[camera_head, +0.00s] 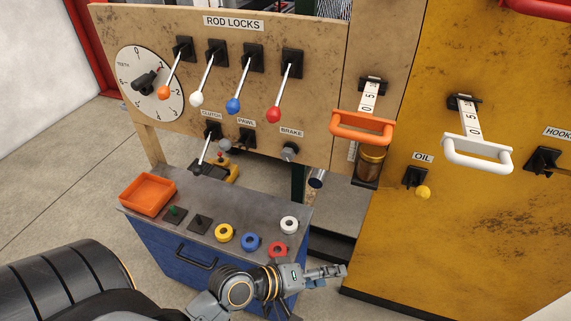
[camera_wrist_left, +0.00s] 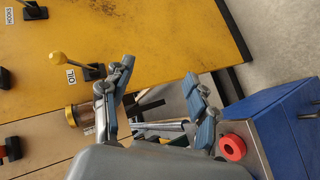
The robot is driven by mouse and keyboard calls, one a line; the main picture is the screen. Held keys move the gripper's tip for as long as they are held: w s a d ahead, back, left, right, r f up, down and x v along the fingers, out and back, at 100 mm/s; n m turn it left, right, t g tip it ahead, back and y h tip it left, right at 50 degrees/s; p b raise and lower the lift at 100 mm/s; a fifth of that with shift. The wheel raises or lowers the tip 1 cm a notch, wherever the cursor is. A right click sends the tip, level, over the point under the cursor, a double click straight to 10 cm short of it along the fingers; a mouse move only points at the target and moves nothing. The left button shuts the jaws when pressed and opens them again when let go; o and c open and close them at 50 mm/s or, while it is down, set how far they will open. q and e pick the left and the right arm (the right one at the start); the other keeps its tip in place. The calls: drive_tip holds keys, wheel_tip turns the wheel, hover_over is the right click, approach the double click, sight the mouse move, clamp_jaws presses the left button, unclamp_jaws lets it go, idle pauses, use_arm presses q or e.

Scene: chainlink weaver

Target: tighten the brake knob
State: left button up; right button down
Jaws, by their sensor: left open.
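The brake knob (camera_head: 289,152) is a small grey knob under the BRAKE label (camera_head: 291,132), low on the wooden panel. I cannot make it out in the left wrist view. My left gripper (camera_head: 334,272) is below and right of the knob in the head view, past the right end of the blue cabinet, and apart from the knob. In the left wrist view its two fingers (camera_wrist_left: 158,75) are spread with nothing between them. My right gripper is in neither view.
The blue cabinet (camera_head: 160,240) carries an orange tray (camera_head: 147,195) and several coloured rings. A clutch lever (camera_head: 204,154) hangs left of the knob. An orange handle (camera_head: 362,127) juts out to its right. The yellow panel with the oil lever (camera_head: 423,192) stands further right.

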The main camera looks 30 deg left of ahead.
use_arm(q)
drive_tip(key=w+a+r+n+t, duration=0.4)
drive_tip(key=w+r+n+t, duration=0.15)
drive_tip(key=n, duration=0.35)
drive_tip(key=n+t+y, duration=0.2)
drive_tip(key=n+y, duration=1)
drive_tip(key=n, duration=1)
approach(286, 158)
drive_tip(key=p+x, duration=0.1)
drive_tip(key=x, duration=0.8)
drive_tip(key=shift+w, duration=0.25)
drive_tip(key=c, duration=1.2)
drive_tip(key=shift+o, duration=0.2)
drive_tip(key=shift+m, duration=0.3)
